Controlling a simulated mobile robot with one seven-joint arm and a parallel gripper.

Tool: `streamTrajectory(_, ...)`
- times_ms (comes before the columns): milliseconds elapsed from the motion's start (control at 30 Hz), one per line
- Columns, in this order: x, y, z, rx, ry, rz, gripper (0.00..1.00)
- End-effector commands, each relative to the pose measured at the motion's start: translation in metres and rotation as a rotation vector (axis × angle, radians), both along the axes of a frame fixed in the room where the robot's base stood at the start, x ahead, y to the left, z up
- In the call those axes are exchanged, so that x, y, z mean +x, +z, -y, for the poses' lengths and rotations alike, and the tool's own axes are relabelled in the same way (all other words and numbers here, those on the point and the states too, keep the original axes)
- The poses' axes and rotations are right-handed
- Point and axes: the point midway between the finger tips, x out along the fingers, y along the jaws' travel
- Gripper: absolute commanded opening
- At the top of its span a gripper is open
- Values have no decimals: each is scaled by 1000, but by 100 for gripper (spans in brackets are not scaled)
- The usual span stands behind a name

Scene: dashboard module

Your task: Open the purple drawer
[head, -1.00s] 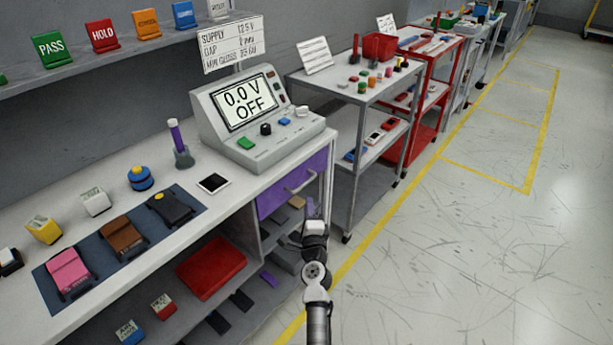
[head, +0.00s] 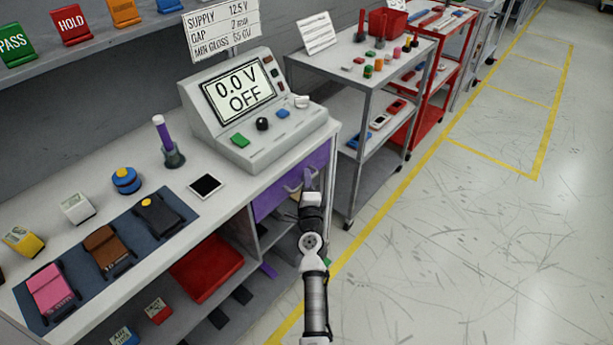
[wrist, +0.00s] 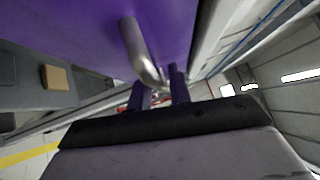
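The purple drawer (head: 268,201) sits under the right end of the workbench, below the grey meter box, and looks shut. Its metal bar handle (head: 292,187) is on the drawer front, partly hidden by my gripper (head: 308,181). In the wrist view the purple drawer front (wrist: 80,50) fills the upper left, and the curved handle (wrist: 138,48) runs down towards the gap between my purple fingers (wrist: 160,92). The fingers are apart. The handle's lower end shows at the gap, but I cannot tell whether the fingers touch it.
The workbench holds the meter box (head: 250,120) and a mat (head: 75,285) with several coloured devices. An open shelf with a red bin (head: 207,268) is left of the drawer. A grey cart (head: 375,90) stands just beyond. The floor to the right is clear.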

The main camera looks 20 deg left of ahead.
Motion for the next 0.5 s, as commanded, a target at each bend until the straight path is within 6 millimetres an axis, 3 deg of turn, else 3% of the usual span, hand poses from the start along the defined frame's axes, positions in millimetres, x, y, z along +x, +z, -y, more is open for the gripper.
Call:
streamTrajectory(133,0,0,0,0,0,0,20)
streamTrajectory(300,0,0,0,0,0,0,0)
streamTrajectory(500,0,0,0,0,0,0,0)
